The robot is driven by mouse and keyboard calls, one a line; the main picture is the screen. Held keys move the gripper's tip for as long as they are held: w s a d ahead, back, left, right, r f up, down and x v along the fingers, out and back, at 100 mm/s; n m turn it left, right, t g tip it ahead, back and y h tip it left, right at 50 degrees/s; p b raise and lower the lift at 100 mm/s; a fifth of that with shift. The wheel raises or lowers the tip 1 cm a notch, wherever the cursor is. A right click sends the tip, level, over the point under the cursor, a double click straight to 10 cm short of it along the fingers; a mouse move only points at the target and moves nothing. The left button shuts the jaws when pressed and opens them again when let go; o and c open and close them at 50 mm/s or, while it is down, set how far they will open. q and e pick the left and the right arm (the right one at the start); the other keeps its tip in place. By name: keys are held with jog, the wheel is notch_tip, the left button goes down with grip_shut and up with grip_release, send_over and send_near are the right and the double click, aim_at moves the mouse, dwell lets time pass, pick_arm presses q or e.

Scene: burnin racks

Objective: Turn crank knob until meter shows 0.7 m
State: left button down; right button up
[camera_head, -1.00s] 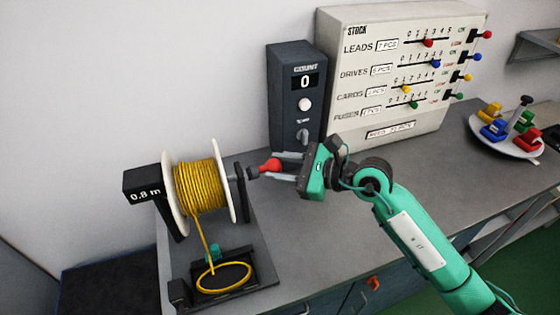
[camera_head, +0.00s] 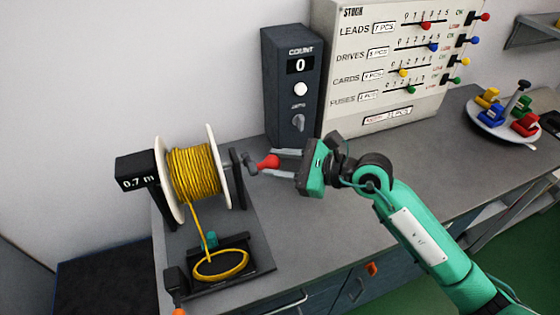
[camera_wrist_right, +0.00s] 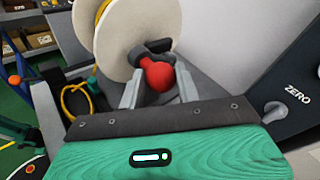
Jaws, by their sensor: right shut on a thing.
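The cable spool (camera_head: 192,174), wound with yellow cable between white flanges, stands at the left of the bench. The meter (camera_head: 137,183) on its left reads 0.7 m. The red crank knob (camera_head: 268,162) is at the spool's right side. My right gripper (camera_head: 274,162) is shut on the red knob. In the right wrist view the two fingers (camera_wrist_right: 160,92) lie either side of the red knob (camera_wrist_right: 158,74), with the white flange behind. The left gripper is not in view.
A dark count box (camera_head: 292,88) showing 0 and a pale stock panel (camera_head: 385,70) with sliders stand behind my right arm. A white plate (camera_head: 502,132) with coloured pieces is at the far right. A yellow cable loop (camera_head: 220,265) lies in front of the spool.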

jog(key=shift+f, duration=0.15)
jog(key=shift+s+d+f+b, duration=0.1)
jog(key=shift+s+f+b, duration=0.05)
jog(key=shift+f+b, duration=0.45)
jog(key=shift+s+d+f+b, duration=0.1)
jog(key=shift+f+b, duration=0.35)
jog(key=shift+f, duration=0.1)
jog(key=o, duration=0.8)
jog(key=shift+a, duration=0.1)
jog(key=shift+c, duration=0.2)
jog(key=o, duration=0.3)
jog(key=shift+w+a, duration=0.15)
jog(key=shift+w, duration=0.05)
jog(key=shift+s, duration=0.1)
